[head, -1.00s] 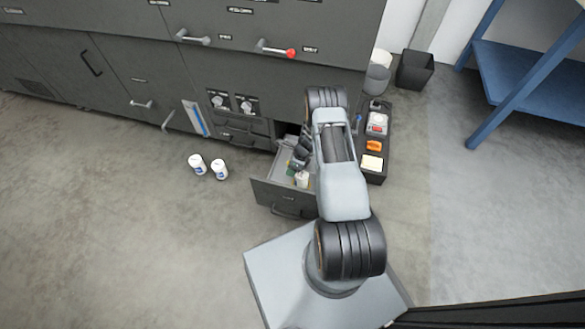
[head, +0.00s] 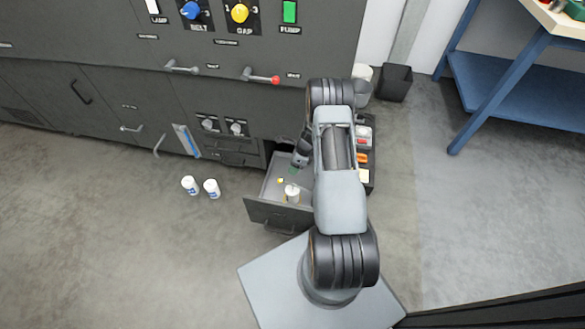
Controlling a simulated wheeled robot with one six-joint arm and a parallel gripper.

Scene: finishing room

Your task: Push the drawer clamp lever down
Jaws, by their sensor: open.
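Two levers stick out of the grey cabinet front. One has a grey handle (head: 182,68); the other ends in a red knob (head: 274,79). Both lie roughly sideways. Their labels are too small to read, so I cannot tell which is the drawer clamp lever. A drawer (head: 278,214) stands pulled out below, with a white jar (head: 291,193) and small yellow and green items inside. My gripper (head: 298,162) is open over the back of the drawer, below and apart from the red-knobbed lever. My arm hides part of the drawer's right side, and the fingertips are hard to make out.
Two white jars (head: 201,188) stand on the floor left of the drawer. A dark tray of small items (head: 366,180) lies right of my arm. A black bin (head: 395,83) and a blue workbench (head: 500,80) stand at the right. The floor at left is clear.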

